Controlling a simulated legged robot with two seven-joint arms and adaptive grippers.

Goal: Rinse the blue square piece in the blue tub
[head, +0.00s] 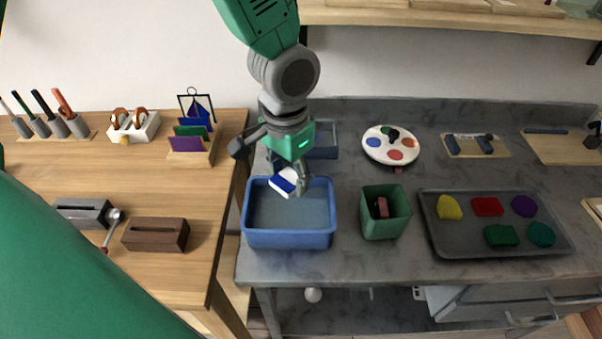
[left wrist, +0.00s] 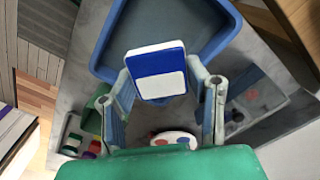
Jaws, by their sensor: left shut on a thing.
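The blue square piece (head: 284,182) shows a blue part and a white part. It is between the fingers of my left gripper (head: 287,172), which is shut on it. The blue tub (head: 290,240) is right below; the piece is over its back part, and I cannot tell exactly how high. In the left wrist view the piece (left wrist: 157,72) sits between both fingers of the gripper (left wrist: 160,85), with the tub (left wrist: 103,55) behind it. No water surface is clear in the tub. My right gripper is not in view.
A green bin (head: 384,226) with a small reddish item stands right of the tub. A grey tray (head: 470,238) holds several coloured pieces. A paint palette (head: 390,145) lies behind. A blue-grey container (head: 322,140) stands behind the tub. The wooden table (head: 190,215) is at left.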

